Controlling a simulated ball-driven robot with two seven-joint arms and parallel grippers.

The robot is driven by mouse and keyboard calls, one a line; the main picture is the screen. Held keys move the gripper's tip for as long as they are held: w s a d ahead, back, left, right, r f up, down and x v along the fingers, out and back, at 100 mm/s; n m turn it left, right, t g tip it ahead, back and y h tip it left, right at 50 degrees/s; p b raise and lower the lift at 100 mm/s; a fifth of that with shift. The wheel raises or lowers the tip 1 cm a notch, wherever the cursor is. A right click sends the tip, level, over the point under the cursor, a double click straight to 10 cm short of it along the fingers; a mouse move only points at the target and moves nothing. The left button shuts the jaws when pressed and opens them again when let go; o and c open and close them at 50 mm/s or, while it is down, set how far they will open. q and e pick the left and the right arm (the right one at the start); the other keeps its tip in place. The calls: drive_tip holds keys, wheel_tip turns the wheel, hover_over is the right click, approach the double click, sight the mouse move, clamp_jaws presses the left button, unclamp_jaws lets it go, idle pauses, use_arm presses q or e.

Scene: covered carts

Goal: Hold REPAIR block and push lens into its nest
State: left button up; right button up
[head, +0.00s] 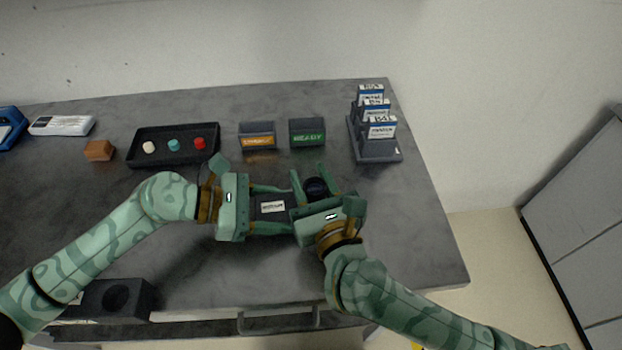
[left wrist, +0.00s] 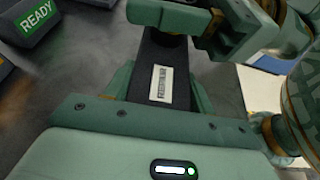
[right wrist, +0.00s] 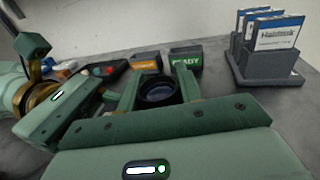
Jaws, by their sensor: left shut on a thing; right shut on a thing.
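The dark block with a white label (head: 271,207), its lettering too small to read surely, lies near the middle of the table. My left gripper (head: 288,208) is shut on its sides from the left. The block and label also show in the left wrist view (left wrist: 161,84). The dark round lens (head: 316,187) is between the fingers of my right gripper (head: 311,179), which is shut on it at the block's right end. The lens shows its glassy face in the right wrist view (right wrist: 158,92). The nest is hidden, so I cannot tell how deep the lens sits.
Behind are an orange-labelled holder (head: 257,135), a green READY holder (head: 308,133), a tray (head: 172,158) with several coloured pegs, and a card rack (head: 378,152). A dark block with a round recess (head: 118,299) sits front left. The table's right front is clear.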

drive_tip(key=shift+f, duration=0.25)
drive_tip(key=o, duration=1.1)
drive_tip(key=shift+c, duration=0.2)
drive_tip(key=shift+r, duration=0.15)
drive_tip(key=v, duration=0.7)
drive_tip(key=shift+s+d, duration=0.1)
drive_tip(key=shift+s, duration=0.2)
use_arm(q)
drive_tip(key=o, duration=1.1)
